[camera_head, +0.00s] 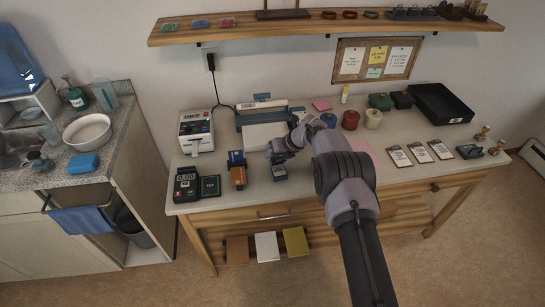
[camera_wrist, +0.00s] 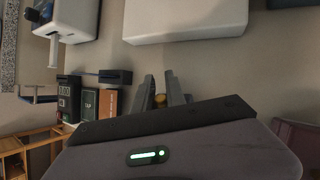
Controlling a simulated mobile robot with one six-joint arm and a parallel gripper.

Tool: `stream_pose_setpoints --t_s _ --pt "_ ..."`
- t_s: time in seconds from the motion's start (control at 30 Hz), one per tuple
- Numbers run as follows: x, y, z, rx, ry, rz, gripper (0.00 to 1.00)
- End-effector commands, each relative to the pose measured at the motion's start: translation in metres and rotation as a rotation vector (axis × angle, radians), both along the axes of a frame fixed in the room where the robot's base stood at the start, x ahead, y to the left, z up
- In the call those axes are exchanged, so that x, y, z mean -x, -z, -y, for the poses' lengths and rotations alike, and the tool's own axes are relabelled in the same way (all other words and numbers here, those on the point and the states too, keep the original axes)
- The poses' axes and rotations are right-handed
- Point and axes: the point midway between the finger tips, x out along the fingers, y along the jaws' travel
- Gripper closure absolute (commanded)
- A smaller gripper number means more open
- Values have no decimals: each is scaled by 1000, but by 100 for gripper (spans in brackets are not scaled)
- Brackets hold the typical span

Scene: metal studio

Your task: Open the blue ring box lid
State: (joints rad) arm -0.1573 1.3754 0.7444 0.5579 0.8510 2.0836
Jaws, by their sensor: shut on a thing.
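The gripper body hides most of what is held there. How far the lid is raised cannot be told.
An orange and blue item (camera_head: 237,172), a TAP card reader (camera_head: 210,186) and a black display unit (camera_head: 185,185) stand left of the box. A white label printer (camera_head: 196,132) is behind them. Clipboards (camera_head: 419,153) lie to the right. The table's front edge is close.

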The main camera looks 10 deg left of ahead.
Motion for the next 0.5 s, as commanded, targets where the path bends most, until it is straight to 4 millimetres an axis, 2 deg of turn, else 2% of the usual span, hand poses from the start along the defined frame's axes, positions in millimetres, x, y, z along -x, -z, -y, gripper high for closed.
stream_pose_setpoints --t_s 0.47,0.5 --pt "1 2 0 5 -1 -19 100" --pt "1 2 0 5 -1 -19 82"
